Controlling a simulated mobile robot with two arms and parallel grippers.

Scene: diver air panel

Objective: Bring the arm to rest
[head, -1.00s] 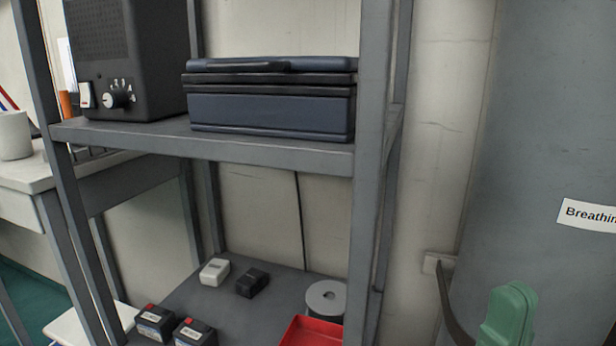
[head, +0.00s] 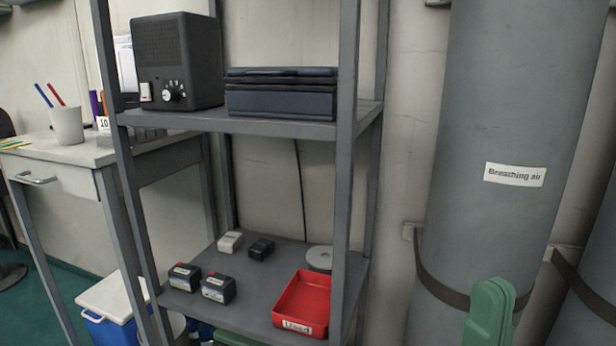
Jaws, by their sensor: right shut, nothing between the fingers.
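My right gripper (head: 492,300) shows as a green shape at the bottom right edge of the head view. It is shut, with nothing seen in it. It appears in front of the lower part of a grey cylinder labelled "Breathing air" (head: 512,110); I cannot tell how far apart they are. The rest of my right arm is below the picture. My left gripper is out of view.
A grey shelf rack (head: 250,122) holds a dark radio (head: 178,55) and a blue case (head: 280,98) above. Below are batteries (head: 219,289), small boxes and a red tray (head: 305,300). A desk (head: 70,155) and blue cooler (head: 112,310) stand left.

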